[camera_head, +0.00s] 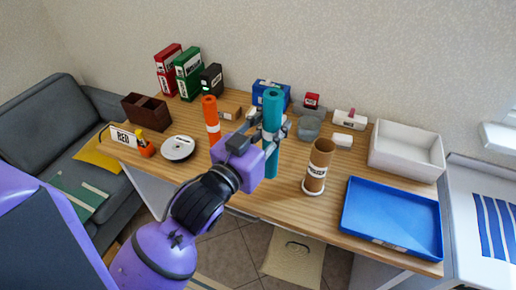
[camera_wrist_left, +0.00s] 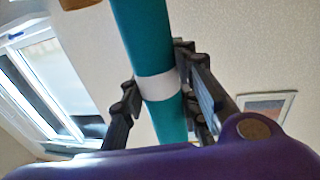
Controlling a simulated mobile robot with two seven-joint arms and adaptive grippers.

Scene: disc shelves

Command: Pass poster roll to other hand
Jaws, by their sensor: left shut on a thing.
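A teal poster roll (camera_head: 271,137) is held upright above the desk by my left gripper (camera_head: 270,127), which is shut around it. In the left wrist view the teal roll (camera_wrist_left: 147,50) runs between the fingers of the left gripper (camera_wrist_left: 158,92), with a white band (camera_wrist_left: 156,87) at the grip. An orange roll (camera_head: 212,118) stands to the left of the left gripper, partly hidden by my arm. My right gripper is not in view.
The wooden desk (camera_head: 275,207) carries a brown tube (camera_head: 318,168), a blue tray (camera_head: 391,215) and a white bin (camera_head: 407,152) on the right. A white disc (camera_head: 178,148), a brown box (camera_head: 146,110) and binders (camera_head: 188,73) are on the left.

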